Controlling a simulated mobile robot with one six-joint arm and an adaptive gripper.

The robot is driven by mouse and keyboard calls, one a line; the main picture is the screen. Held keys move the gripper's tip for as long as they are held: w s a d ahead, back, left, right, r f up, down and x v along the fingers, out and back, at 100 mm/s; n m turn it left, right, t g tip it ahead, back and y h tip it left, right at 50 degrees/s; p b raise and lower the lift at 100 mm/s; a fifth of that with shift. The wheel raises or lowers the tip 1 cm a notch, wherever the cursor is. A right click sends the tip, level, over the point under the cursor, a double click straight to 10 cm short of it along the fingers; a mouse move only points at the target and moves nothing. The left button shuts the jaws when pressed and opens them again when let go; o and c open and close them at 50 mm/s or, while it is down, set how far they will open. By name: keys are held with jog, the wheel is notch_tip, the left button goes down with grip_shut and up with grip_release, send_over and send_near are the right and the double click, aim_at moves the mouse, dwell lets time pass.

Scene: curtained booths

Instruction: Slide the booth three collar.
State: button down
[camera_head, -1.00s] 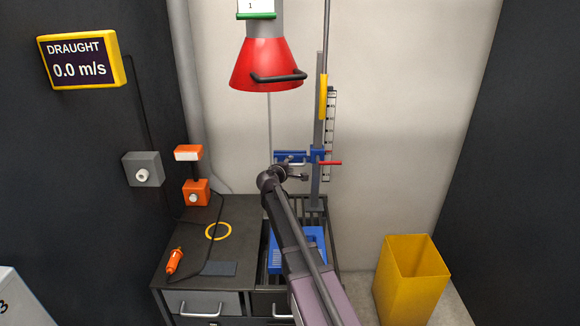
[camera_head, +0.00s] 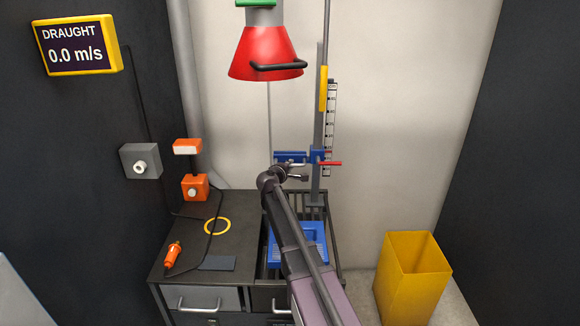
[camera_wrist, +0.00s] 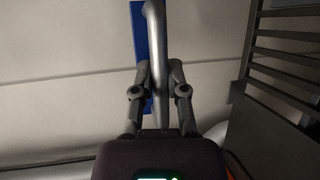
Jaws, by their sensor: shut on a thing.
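The blue collar (camera_head: 316,156) sits around the upright grey post (camera_head: 317,188), with a blue crosspiece (camera_head: 290,157) out to the left and a red lever (camera_head: 331,163) out to the right. My gripper is at the crosspiece's grey handle, mostly behind my dark wrist in the head view. In the wrist view my gripper (camera_wrist: 157,72) is shut on the grey handle (camera_wrist: 157,45), with the blue crosspiece (camera_wrist: 140,30) behind it. The red lever is not visible in the wrist view.
A ruled scale (camera_head: 330,130) and yellow piece (camera_head: 323,88) run along the post. The red hood (camera_head: 266,55) hangs above left. A yellow bin (camera_head: 410,280) stands right.

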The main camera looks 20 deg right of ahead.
notch_tip(320, 180, down, 9)
jog(key=b, duration=0.8)
jog(key=shift+s+r, duration=0.1)
jog(key=shift+s, duration=0.05)
jog(key=c, duration=0.6)
grip_release()
jog(key=shift+f, duration=0.2)
jog(key=shift+c, duration=0.2)
jog(key=shift+r, duration=0.1)
jog(key=shift+r, duration=0.15)
